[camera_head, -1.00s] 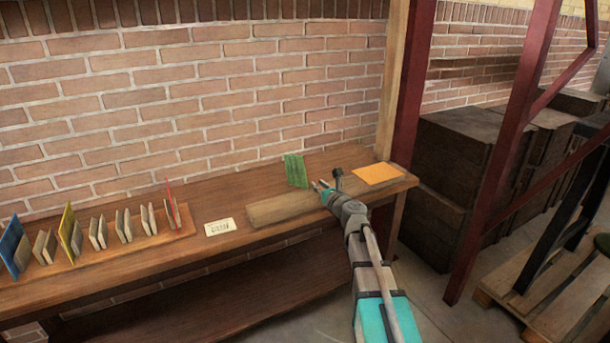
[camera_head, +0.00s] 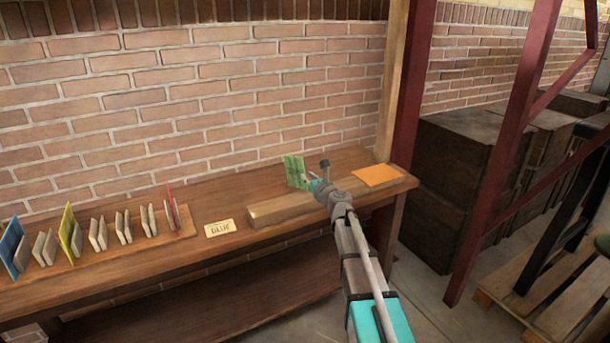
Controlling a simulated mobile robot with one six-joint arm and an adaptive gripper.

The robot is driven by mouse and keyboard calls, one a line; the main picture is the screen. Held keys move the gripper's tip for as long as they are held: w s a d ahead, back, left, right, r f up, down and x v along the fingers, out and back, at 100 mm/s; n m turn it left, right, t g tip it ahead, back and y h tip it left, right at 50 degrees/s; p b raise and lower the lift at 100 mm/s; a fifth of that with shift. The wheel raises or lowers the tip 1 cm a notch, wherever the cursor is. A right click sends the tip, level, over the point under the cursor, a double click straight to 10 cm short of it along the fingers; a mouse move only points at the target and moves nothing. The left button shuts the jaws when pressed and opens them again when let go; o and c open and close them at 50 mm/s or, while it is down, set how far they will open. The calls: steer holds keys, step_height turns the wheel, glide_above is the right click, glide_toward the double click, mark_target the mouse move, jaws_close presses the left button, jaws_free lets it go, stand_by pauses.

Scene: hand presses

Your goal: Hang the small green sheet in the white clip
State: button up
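The small green sheet (camera_head: 292,168) stands upright at the back of the wooden bench, in front of the brick wall. My gripper (camera_head: 309,182) is at the sheet's lower right edge. Its fingers are small and partly hidden, so I cannot tell whether they are open or closed on the sheet. Several pale, beige-looking clips (camera_head: 122,226) stand in a row at the left of the bench. I cannot tell for sure which one is the white clip.
In the row, a blue sheet (camera_head: 14,247), a yellow sheet (camera_head: 68,231) and a thin red sheet (camera_head: 171,207) stand upright. A card with writing (camera_head: 219,228) lies right of the row. A wooden block (camera_head: 280,209) and an orange sheet (camera_head: 378,174) lie farther right.

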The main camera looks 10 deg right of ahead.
steer(key=shift+x, duration=1.45)
jaws_close()
steer(key=shift+r, duration=0.1)
step_height(320, 180, up, 7)
steer(key=p, duration=0.7)
steer(key=shift+r+p, duration=0.2)
steer(key=shift+p, duration=0.1)
steer(key=shift+f, duration=0.1)
